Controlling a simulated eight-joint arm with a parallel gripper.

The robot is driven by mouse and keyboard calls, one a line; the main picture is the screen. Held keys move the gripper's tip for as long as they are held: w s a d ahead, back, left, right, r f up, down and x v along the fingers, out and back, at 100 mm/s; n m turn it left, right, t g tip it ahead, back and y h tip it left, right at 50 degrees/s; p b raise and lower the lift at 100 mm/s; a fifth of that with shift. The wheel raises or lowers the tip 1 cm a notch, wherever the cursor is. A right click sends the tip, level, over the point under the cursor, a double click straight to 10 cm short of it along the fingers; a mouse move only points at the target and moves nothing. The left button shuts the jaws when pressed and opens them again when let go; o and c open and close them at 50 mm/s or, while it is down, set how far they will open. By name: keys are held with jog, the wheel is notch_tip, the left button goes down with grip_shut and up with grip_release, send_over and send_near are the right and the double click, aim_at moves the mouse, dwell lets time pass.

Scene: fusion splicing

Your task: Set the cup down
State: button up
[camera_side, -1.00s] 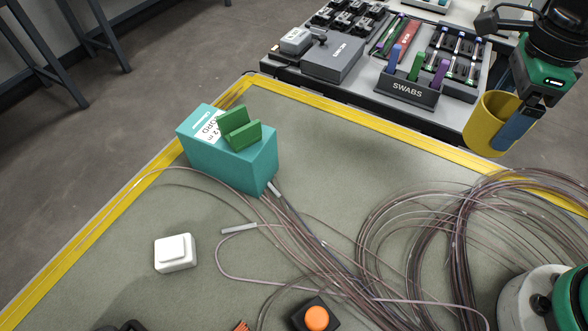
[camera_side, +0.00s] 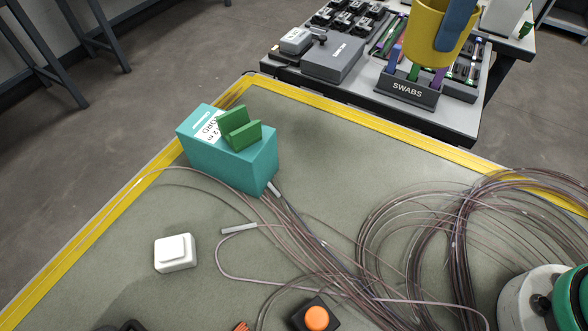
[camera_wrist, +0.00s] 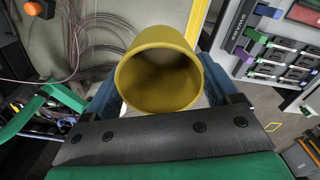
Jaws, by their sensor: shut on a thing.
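The yellow cup (camera_side: 427,36) is held in the air at the top of the side view, in front of the swab rack. The blue fingers of my gripper (camera_side: 456,24) are shut on it; only one finger shows there, and the rest of the gripper is above the frame. In the wrist view the cup (camera_wrist: 160,72) has its open mouth toward the camera and looks empty inside. The gripper's blue fingers (camera_wrist: 160,96) lie on either side of it. The cup's bottom is clear of any surface in the side view.
The swab rack (camera_side: 405,90) stands on the grey side table (camera_side: 455,122), crowded with tools and a grey box (camera_side: 338,58). The yellow-edged mat (camera_side: 330,145) holds a teal box (camera_side: 228,160), fibre coils (camera_side: 440,230), a white block (camera_side: 175,253) and an orange button (camera_side: 317,318). Bare mat lies right of the teal box.

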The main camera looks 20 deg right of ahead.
jog(key=shift+n, duration=0.3)
jog(key=a+f, duration=0.1)
jog(key=f, duration=0.4)
jog(key=w+a+f, duration=0.1)
jog(key=f, duration=0.5)
jog(key=a+f, duration=0.1)
jog(key=f, duration=0.4)
jog(key=shift+w+f, duration=0.25)
jog(key=shift+f, duration=2)
jog(key=shift+f, duration=0.2)
jog(key=o, duration=1.2)
jog(key=shift+r, duration=0.1)
